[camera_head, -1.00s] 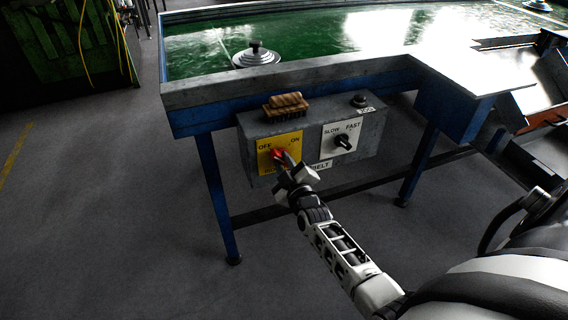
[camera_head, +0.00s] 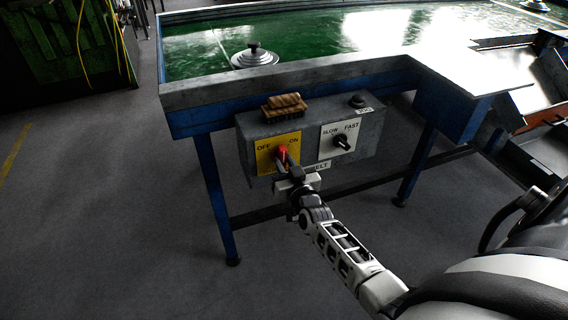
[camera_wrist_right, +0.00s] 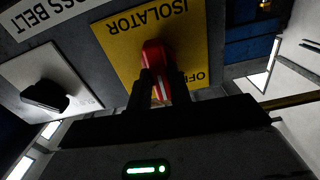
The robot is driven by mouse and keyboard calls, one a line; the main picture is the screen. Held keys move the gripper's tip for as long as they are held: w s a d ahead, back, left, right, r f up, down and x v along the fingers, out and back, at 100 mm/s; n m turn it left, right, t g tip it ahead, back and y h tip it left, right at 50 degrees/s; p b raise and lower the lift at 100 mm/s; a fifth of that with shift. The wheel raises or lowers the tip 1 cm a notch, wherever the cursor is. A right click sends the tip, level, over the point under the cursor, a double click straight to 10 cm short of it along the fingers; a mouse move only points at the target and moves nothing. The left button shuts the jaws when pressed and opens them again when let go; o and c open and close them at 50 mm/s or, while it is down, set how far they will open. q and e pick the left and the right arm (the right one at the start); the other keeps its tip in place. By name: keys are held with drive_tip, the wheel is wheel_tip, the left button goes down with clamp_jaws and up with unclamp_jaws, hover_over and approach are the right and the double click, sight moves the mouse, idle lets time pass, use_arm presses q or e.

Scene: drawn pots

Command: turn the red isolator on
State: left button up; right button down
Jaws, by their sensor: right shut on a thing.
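The red isolator handle (camera_head: 282,151) sits on a yellow plate (camera_head: 266,160) marked OFF at left and ON at right, on the front of a grey control box (camera_head: 312,143). It stands close to upright, its top between the two words and nearer ON. My right gripper (camera_head: 285,167) comes from below and is shut on the handle. In the right wrist view the black fingers (camera_wrist_right: 160,82) lie on either side of the red handle (camera_wrist_right: 153,55). They hide part of it and of the plate's lettering. My left gripper is not in view.
A black SLOW/FAST knob (camera_head: 342,142) is to the right on the same box.

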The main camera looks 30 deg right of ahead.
drive_tip(key=m, duration=0.4)
drive_tip(key=shift+d+f+m+b, duration=0.1)
drive_tip(key=shift+f+m+b, duration=0.1)
drive_tip(key=shift+m+b, duration=0.1)
drive_tip(key=shift+s+d+m+b, duration=0.1)
drive_tip(key=shift+m+b, duration=0.25)
drive_tip(key=shift+m, duration=1.55)
drive_tip(key=c, duration=1.3)
unclamp_jaws()
drive_tip(key=v, duration=1.6)
drive_tip(key=shift+d+p, duration=0.1)
drive_tip(key=shift+p, duration=0.2)
